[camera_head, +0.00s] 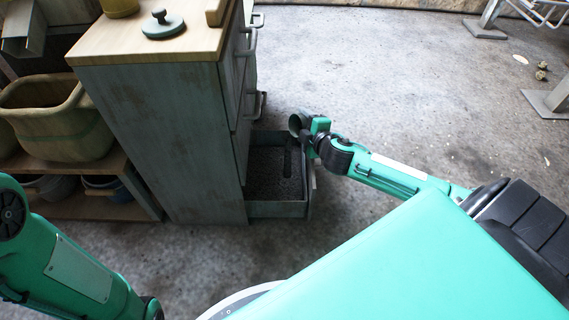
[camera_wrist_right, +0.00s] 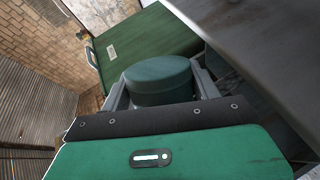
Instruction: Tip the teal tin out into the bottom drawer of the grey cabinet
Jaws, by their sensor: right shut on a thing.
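The teal tin (camera_head: 296,124) is held by my right gripper (camera_head: 308,133) above the far right part of the open bottom drawer (camera_head: 278,209). The tin lies tilted on its side, with its dark round end facing left toward the cabinet. In the right wrist view the tin (camera_wrist_right: 158,82) sits between the two fingers, which are shut on it. The grey cabinet (camera_head: 175,150) stands left of the drawer. The drawer's floor looks dark and speckled; I cannot tell whether anything has fallen in. My left arm shows at lower left, but its gripper is out of view.
A teal knobbed lid (camera_head: 163,27) lies on the cabinet's wooden top (camera_head: 110,45), near a yellowish pot (camera_head: 120,7). A large basin (camera_head: 60,125) stands on a shelf at left. Upper drawer handles (camera_head: 250,42) stick out above the open drawer. The concrete floor at right is mostly clear.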

